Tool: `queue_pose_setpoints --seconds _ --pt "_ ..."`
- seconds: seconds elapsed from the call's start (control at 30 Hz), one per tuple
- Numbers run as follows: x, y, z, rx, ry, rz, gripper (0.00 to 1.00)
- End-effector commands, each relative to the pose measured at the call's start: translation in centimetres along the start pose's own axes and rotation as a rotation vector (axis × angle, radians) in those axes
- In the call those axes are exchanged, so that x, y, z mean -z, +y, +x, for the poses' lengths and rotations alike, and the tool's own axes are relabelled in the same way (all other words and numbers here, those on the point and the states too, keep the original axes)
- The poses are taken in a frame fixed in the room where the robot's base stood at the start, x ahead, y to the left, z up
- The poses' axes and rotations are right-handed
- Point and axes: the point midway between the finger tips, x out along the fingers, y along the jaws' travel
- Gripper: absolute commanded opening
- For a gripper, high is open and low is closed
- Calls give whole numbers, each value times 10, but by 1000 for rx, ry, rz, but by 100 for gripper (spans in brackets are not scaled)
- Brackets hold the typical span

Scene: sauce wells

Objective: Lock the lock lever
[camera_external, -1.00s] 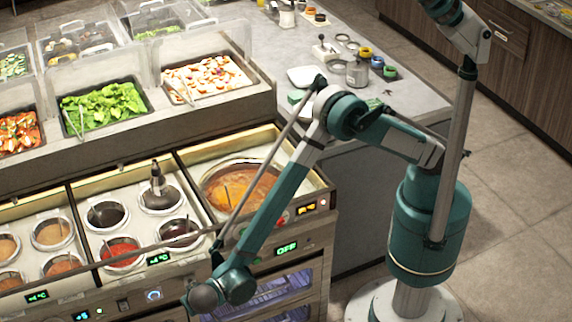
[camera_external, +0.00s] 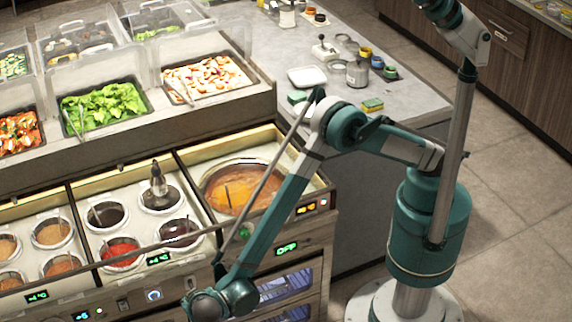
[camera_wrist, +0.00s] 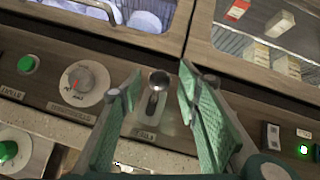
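The lock lever (camera_wrist: 154,103) shows in the wrist view as a small metal lever with a round shiny knob, set in a pale slotted plate on the front panel. The knob is at the upper end of the slot. My gripper (camera_wrist: 157,84) is open, with one green finger on each side of the lever. The lever appears between the fingertips, and I see no contact. How far the fingertips are from the panel is hard to tell. In the external view the gripper is hidden below my wrist at the bottom edge.
Left of the lever are a round dial (camera_wrist: 85,82) with a red mark and a green button (camera_wrist: 27,64). Another green button (camera_wrist: 8,151) is lower left. Glass-fronted compartments (camera_wrist: 270,35) lie above the panel. A small lit indicator (camera_wrist: 303,150) is at right.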

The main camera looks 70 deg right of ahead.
Motion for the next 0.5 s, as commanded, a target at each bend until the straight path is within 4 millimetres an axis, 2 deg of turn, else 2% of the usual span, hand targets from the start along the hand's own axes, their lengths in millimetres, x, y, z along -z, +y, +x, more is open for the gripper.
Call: queue_pose_setpoints --seconds 0.27,0.5 --pt "0 0 -3 0 0 0 33" --pt "0 0 -22 1 0 -1 33"
